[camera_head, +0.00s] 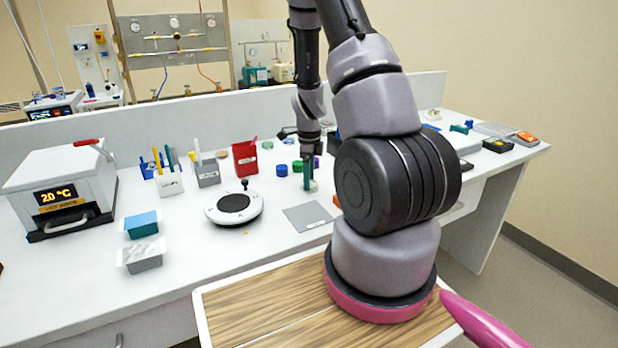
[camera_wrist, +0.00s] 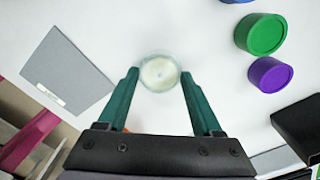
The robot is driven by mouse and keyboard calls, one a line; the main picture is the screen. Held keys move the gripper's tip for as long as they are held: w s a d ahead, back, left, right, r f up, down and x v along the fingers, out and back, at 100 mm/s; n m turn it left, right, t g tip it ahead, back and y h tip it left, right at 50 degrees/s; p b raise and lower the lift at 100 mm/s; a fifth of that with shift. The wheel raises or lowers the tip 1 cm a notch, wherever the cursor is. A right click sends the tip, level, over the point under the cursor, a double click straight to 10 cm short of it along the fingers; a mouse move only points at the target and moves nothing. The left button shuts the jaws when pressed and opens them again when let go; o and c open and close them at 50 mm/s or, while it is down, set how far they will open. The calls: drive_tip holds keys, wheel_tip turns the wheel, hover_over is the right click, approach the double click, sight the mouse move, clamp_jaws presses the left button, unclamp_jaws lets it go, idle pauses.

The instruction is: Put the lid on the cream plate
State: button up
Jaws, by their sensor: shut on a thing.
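My gripper (camera_wrist: 160,76) is shut on a clear round lid (camera_wrist: 160,56), held between its two teal fingertips in the wrist view. The cream plate (camera_wrist: 159,73) shows as a pale cream disc through the clear lid, roughly centred under it. I cannot tell whether the lid touches the plate or is a little above it. In the head view my gripper (camera_head: 309,182) points down over the white bench, and the lid and plate are too small or hidden to make out there.
Green (camera_wrist: 261,34) and purple (camera_wrist: 270,74) round containers stand to the right in the wrist view. A grey mat (camera_wrist: 66,72) lies to the left. In the head view, a white round device (camera_head: 234,206) and a red bin (camera_head: 245,158) stand left of my gripper.

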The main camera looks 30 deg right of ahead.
drive_tip(key=o, duration=1.3)
drive_tip(key=shift+o, duration=0.2)
drive_tip(key=s+a+r+n+t, duration=0.1)
drive_tip(key=a+r+n, duration=0.1)
drive_tip(key=r, duration=0.8)
drive_tip(key=s+a+r+n+t, duration=0.1)
drive_tip(key=a+r+n, duration=0.1)
drive_tip(key=r, duration=0.7)
drive_tip(key=s+a+r+n+t+y, duration=0.1)
drive_tip(key=s+a+r+n, duration=0.3)
drive_tip(key=s+r+n, duration=0.5)
drive_tip(key=s+a+r+n+t+y, duration=0.1)
drive_tip(key=s+a+r+n+t, duration=0.3)
drive_tip(key=s+r+n, duration=0.4)
wheel_tip(320, 180, up, 2)
drive_tip(key=shift+s+a+r+n, duration=0.25)
drive_tip(key=shift+s+a+n, duration=0.15)
drive_tip(key=shift+a, duration=0.25)
